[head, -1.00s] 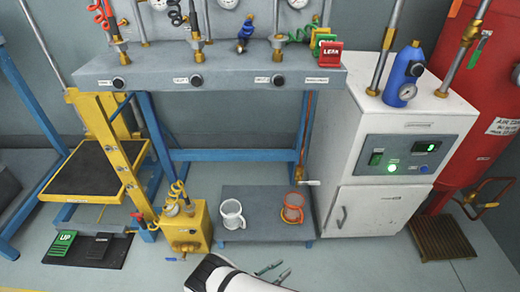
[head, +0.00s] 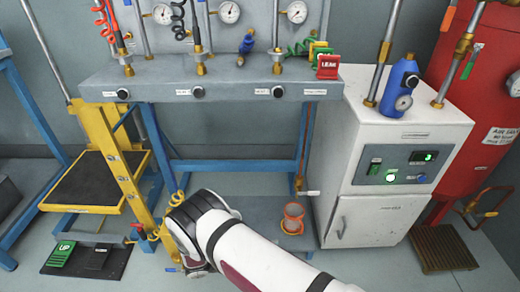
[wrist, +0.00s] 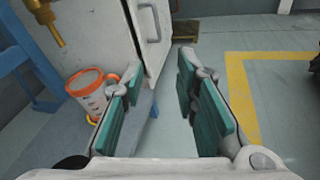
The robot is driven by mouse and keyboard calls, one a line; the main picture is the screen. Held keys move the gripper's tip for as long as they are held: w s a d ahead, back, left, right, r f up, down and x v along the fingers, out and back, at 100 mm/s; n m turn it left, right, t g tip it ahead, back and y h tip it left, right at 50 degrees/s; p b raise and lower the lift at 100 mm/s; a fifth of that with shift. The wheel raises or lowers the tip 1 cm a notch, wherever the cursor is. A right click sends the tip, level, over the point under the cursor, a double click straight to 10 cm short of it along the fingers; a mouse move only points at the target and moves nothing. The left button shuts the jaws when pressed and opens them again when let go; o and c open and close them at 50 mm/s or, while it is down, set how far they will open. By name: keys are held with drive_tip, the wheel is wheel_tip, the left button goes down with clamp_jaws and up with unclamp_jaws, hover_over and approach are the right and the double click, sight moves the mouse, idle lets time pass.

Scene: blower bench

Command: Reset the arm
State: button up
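My arm reaches in from the bottom of the head view, its white and black links (head: 240,245) extending up and left in front of the low grey platform. The fingers are hidden behind the arm in the head view. In the wrist view my gripper (wrist: 160,85) has its two teal-padded fingers spread apart with nothing between them. Floor shows through the gap.
An orange-rimmed cup (head: 292,218) stands on the low platform (head: 262,207); it also shows left of my fingers in the wrist view (wrist: 92,92). A white cabinet (head: 380,215) stands right of it. The blue-legged bench (head: 225,90) is behind.

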drive_tip(key=w+d+r+m+g+y, duration=0.1)
drive_tip(key=w+d+r+m+g, duration=0.15)
drive_tip(key=r, duration=0.75)
drive_tip(key=w+d+r+m+g+y, duration=0.1)
drive_tip(key=r+m+g+y, duration=0.2)
drive_tip(key=r, duration=0.8)
drive_tip(key=s+d+r+m+g+y, duration=0.1)
drive_tip(key=s+d+r+m+y, duration=0.2)
drive_tip(key=r, duration=0.5)
drive_tip(key=s+d+r+m+g, duration=0.1)
drive_tip(key=s+d+r+m, duration=0.25)
drive_tip(key=r, duration=0.45)
drive_tip(key=s+d+r+m+y, duration=0.2)
drive_tip(key=s+d+r+y, duration=0.1)
drive_tip(key=s+r, duration=0.3)
drive_tip(key=s+d+r+m+y, duration=0.2)
drive_tip(key=s+d+r, duration=0.2)
drive_tip(key=s, duration=0.4)
drive_tip(key=s+a+f+m+t+y, duration=0.1)
drive_tip(key=s+a+m+t+y, duration=0.2)
drive_tip(key=s, duration=1)
wheel_tip(320, 180, up, 40)
drive_tip(key=d+t+p, duration=0.1)
drive_tip(key=t+p, duration=0.3)
drive_tip(key=p, duration=3.4)
drive_tip(key=shift+d+f+y, duration=0.15)
drive_tip(key=shift+d+y, duration=0.15)
